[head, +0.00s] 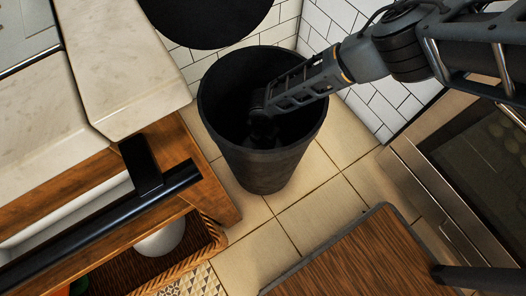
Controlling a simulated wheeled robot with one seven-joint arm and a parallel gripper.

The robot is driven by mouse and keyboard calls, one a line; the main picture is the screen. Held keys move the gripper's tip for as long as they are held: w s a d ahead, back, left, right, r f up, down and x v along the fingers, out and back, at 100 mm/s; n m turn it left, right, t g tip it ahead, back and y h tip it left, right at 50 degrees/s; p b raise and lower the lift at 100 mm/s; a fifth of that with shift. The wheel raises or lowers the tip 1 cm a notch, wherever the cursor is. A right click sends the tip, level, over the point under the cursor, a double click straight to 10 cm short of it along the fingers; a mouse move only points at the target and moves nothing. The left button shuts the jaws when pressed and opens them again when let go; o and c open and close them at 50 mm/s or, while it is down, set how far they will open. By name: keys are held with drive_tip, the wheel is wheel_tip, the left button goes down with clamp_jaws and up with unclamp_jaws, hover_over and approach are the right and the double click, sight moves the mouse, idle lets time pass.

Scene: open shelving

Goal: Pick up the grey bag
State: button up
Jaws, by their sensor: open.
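My gripper (263,128) reaches down inside a tall black bin (264,172) standing on the tiled floor. The arm enters from the upper right, over the bin's rim. The fingers are dark against the dark inside and hard to make out; they are open. I cannot clearly see the grey bag. The bottom of the bin is in deep shadow, and I cannot tell the fingertips from whatever lies under them.
A wooden counter with a pale top (115,65) stands left of the bin, with a white round object (161,240) on its lower shelf. An oven (465,165) is at right and a wooden surface (355,262) at lower right. Floor tiles (318,212) before the bin are clear.

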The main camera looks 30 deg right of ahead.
drive_tip(key=shift+c, duration=0.2)
clamp_jaws()
idle(0.4)
idle(0.9)
